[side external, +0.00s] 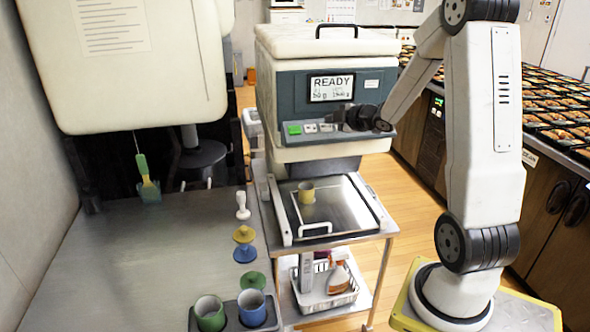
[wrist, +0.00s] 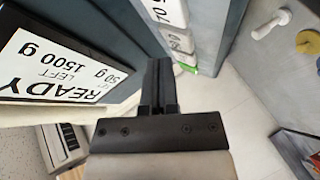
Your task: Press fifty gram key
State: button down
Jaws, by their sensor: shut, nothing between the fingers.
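The dispenser machine (side external: 285,95) has a display (side external: 331,88) reading READY with 50 g and 1500 g, also large in the wrist view (wrist: 45,68). Below the display is a key row with a green key (side external: 294,130) and white keys (side external: 311,128). In the wrist view the green key (wrist: 188,68) and white keys (wrist: 181,42) show edge-on; one label seems to read 70, and the others are hard to read. My gripper (side external: 343,115) is shut and empty at the right part of the row, hiding part of it. Contact with a key cannot be told.
The steel table (side external: 130,270) at left holds small coloured stands and cups (side external: 210,312). A white hanging unit (side external: 130,60) is at upper left. Bento trays line the right counter.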

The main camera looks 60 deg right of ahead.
jog(key=shift+r, duration=0.15)
jog(key=r, duration=0.1)
jog(key=s+a+r, duration=0.1)
jog(key=r, duration=0.2)
jog(key=shift+s+a, duration=0.4)
jog(key=shift+a, duration=0.1)
dwell(0.6)
jog(key=w+a+f+m+g, duration=0.1)
jog(key=a+f+m+g, duration=0.6)
jog(key=a, duration=0.7)
jog(key=s+a+f+m+g+y, duration=0.1)
jog(key=s+a+f+g, duration=0.1)
jog(key=s+a+f, duration=0.2)
jog(key=s+a+f+m+g+y, duration=0.2)
jog(key=s+a+f, duration=0.2)
jog(key=a, duration=0.7)
jog(key=shift+s+a+f+y, duration=0.15)
jog(key=shift+s+a+y, duration=0.15)
jog(key=shift+s, duration=0.9)
